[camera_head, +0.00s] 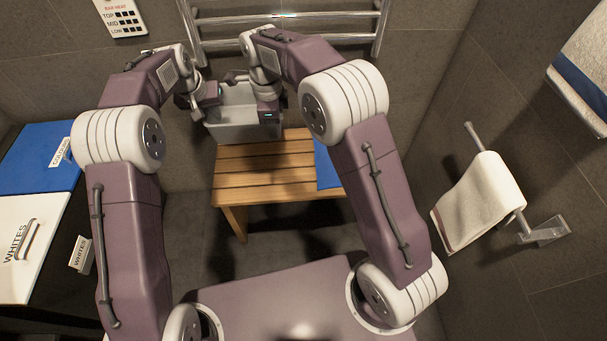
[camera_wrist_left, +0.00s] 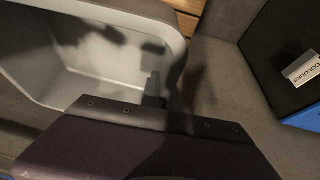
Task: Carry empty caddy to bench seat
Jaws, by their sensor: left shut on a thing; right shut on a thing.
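The grey caddy (camera_head: 243,130) is held between my two grippers in the head view, over the back left part of the wooden bench seat (camera_head: 262,165). Its inside looks empty in the left wrist view (camera_wrist_left: 110,60). My left gripper (camera_head: 207,112) is shut on the caddy's left side. My right gripper (camera_head: 268,115) is shut on its right side. The fingertips are partly hidden by the wrists and the caddy wall. Whether the caddy's underside touches the slats cannot be told.
A blue mat or cloth (camera_head: 327,168) lies on the bench's right end, partly behind my right arm. A towel rail (camera_head: 290,18) is on the back wall. A white towel (camera_head: 480,200) hangs at right. Blue (camera_head: 38,155) and white (camera_head: 28,235) lidded bins stand at left.

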